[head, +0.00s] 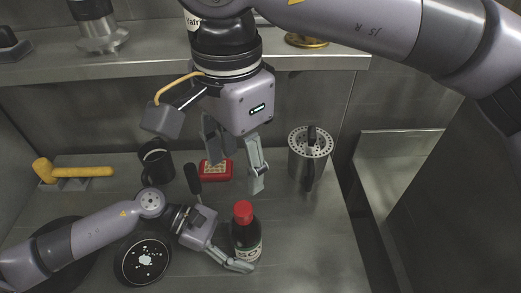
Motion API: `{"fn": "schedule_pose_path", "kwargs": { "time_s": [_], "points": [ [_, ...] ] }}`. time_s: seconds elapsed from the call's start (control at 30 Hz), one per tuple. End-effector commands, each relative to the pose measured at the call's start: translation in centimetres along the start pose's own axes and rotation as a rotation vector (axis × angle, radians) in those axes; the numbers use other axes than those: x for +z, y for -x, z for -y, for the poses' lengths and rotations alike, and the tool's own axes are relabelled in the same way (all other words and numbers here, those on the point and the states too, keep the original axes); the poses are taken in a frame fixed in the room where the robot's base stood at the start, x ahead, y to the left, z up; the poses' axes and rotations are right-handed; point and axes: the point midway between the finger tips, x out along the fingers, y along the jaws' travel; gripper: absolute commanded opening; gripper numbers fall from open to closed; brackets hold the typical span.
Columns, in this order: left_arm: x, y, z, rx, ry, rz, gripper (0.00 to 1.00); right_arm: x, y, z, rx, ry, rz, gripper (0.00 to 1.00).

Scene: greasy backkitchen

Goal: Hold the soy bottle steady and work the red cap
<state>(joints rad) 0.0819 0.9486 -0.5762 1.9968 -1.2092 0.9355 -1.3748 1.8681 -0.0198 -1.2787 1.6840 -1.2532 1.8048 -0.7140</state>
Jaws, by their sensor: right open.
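The soy bottle (248,224) stands upright on the steel counter, dark with a pale label. Its red cap (243,210) is on top. My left gripper (246,262) reaches in low from the left and is shut on the bottle's lower body; one finger crosses in front of the label's lower edge, and the other is hidden by the bottle. My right gripper (242,178) hangs from above, open and empty, fingers pointing down. In the picture it is above the cap and apart from it.
A red box (215,171) and dark-handled tool (193,179) lie behind the bottle. A perforated-lid steel pot (299,165) stands right. A shelf (330,59) runs behind. Counter right of the bottle is clear.

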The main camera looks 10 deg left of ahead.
Motion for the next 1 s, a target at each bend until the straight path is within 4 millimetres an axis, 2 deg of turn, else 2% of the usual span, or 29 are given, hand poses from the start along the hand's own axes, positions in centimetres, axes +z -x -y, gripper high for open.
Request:
{"fn": "schedule_pose_path", "kwargs": {
  "time_s": [0.23, 0.53, 0.63, 0.77, 1.0],
  "points": [
    [0.0, 0.0, 0.0, 0.0, 0.0, 0.001, 0.74, 0.0, 0.0, 0.0, 0.0, 0.0, 0.0, 0.52],
    [0.0, 0.1, 0.0, -0.001, 0.001, 0.001, 0.74, 0.0, 0.0, 0.0, 0.0, 0.0, 0.0, 0.52],
    [0.0, 0.6, 0.0, 0.001, 0.0, -0.001, 0.74, 0.0, 0.0, 0.0, 0.0, 0.0, 0.0, 0.52],
    [-0.1, 2.5, 0.0, 0.0, 0.002, -0.004, 0.74, 0.0, 0.0, 0.0, 0.0, 0.0, 0.0, 0.52],
    [-0.1, 7.8, 0.0, 0.0, 0.004, -0.005, 0.74, 0.0, 0.0, 0.0, 0.0, 0.0, 0.0, 0.52]
  ]
}}
